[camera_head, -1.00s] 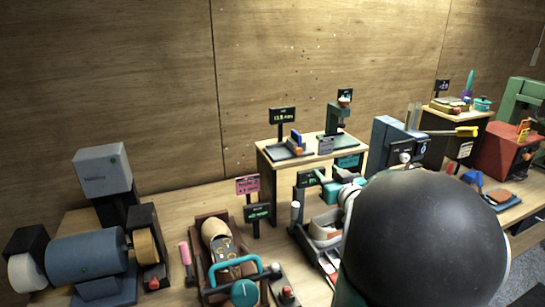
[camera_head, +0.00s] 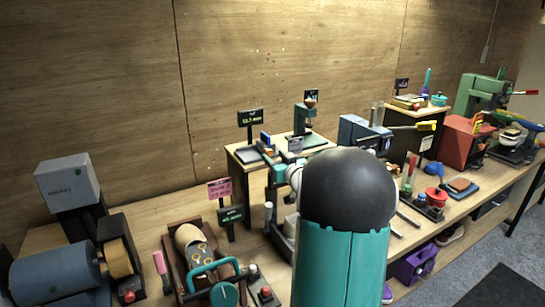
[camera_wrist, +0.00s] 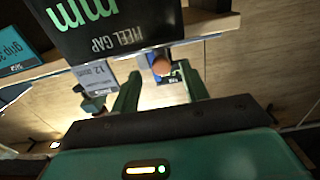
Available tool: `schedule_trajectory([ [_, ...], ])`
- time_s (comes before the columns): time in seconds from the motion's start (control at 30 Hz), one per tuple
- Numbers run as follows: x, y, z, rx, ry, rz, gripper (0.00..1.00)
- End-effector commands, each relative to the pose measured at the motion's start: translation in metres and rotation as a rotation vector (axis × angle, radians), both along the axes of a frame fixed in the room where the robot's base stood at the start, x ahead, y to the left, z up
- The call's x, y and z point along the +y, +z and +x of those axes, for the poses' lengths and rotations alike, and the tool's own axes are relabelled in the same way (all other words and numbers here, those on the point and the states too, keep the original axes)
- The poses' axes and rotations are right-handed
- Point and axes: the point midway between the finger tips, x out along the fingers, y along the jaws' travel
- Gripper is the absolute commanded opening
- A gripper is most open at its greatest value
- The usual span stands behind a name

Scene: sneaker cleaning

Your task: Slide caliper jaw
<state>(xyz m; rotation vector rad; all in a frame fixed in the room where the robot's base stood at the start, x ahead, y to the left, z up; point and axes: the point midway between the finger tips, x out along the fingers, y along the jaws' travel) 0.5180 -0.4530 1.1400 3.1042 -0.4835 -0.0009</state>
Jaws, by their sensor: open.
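The caliper (camera_head: 256,153) stands on a raised wooden stand in the head view, with a dark display (camera_head: 250,118) behind it. In the wrist view, the blue jaw (camera_wrist: 151,62) shows with a round orange knob (camera_wrist: 162,65). My gripper (camera_wrist: 158,70) is open, its two green fingers pointing toward the caliper. The knob appears between the fingertips in that view; I cannot tell how far it is from them or whether they touch it. In the head view my dark-domed arm hides part of the bench.
A "HEEL GAP" sign (camera_wrist: 120,30) and a small "12 mm" label (camera_wrist: 95,78) are close to my fingers. A green press (camera_head: 306,122) shares the stand. A pink sign (camera_head: 220,188) and a teal-handled fixture (camera_head: 212,268) stand in front.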

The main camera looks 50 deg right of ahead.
Motion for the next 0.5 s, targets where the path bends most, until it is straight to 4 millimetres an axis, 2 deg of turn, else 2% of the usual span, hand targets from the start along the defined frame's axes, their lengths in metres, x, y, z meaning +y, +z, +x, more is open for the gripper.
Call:
schedule_trajectory([
  [0.17,-0.002,0.0,0.017,-0.001,0.003,0.0,0.45],
  [0.43,-0.003,0.0,0.019,0.0,0.002,0.0,0.45],
  [0.47,-0.003,0.0,0.018,0.0,0.002,0.0,0.43],
  [0.5,-0.003,0.0,0.018,0.0,0.002,0.0,0.35],
])
